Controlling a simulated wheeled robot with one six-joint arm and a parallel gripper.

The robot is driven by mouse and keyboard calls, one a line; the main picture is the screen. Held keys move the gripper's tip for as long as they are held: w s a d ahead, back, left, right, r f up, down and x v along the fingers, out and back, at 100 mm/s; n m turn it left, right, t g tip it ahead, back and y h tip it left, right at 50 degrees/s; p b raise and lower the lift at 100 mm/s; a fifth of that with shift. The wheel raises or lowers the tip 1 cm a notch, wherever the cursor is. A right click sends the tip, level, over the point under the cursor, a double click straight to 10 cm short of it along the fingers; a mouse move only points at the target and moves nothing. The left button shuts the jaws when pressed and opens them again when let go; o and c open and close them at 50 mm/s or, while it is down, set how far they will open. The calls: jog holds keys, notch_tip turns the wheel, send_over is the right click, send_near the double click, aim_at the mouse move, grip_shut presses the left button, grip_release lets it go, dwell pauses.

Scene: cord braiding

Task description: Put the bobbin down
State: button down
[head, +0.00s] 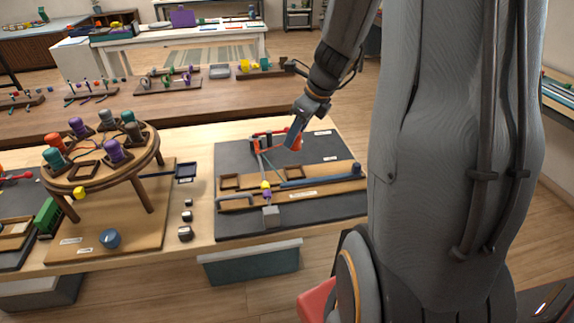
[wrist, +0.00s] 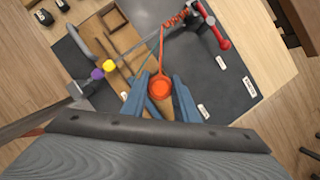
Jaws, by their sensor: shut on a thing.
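My gripper (wrist: 159,92) is shut on an orange bobbin (wrist: 160,86), seen end-on between its blue fingers in the wrist view. In the head view my gripper (head: 295,133) is above the dark mat (head: 318,146), and the bobbin (head: 297,143) shows only partly beside the fingers. An orange cord (wrist: 162,48) runs from the bobbin to an orange coil (wrist: 178,18) near a red-handled clamp (wrist: 215,32). The gap between bobbin and mat is hard to judge.
A wooden board (head: 300,190) with a square recess (head: 231,182) lies on the mat. Yellow and purple beads (head: 266,190) sit by a grey block (head: 271,215). A round braiding stand (head: 104,160) with several bobbins stands left. The mat's far right part is mostly clear.

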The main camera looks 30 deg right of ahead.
jog(key=shift+w+d+f, duration=0.1)
jog(key=shift+w+f, duration=0.05)
jog(key=shift+w, duration=0.05)
notch_tip(320, 180, down, 10)
jog(key=shift+r+b, duration=0.25)
jog(key=shift+b, duration=0.55)
jog(key=shift+f, duration=0.1)
jog(key=shift+f+b, duration=0.25)
jog(key=shift+b, duration=0.05)
jog(key=c, duration=1.4)
grip_release()
jog(key=shift+r, duration=0.1)
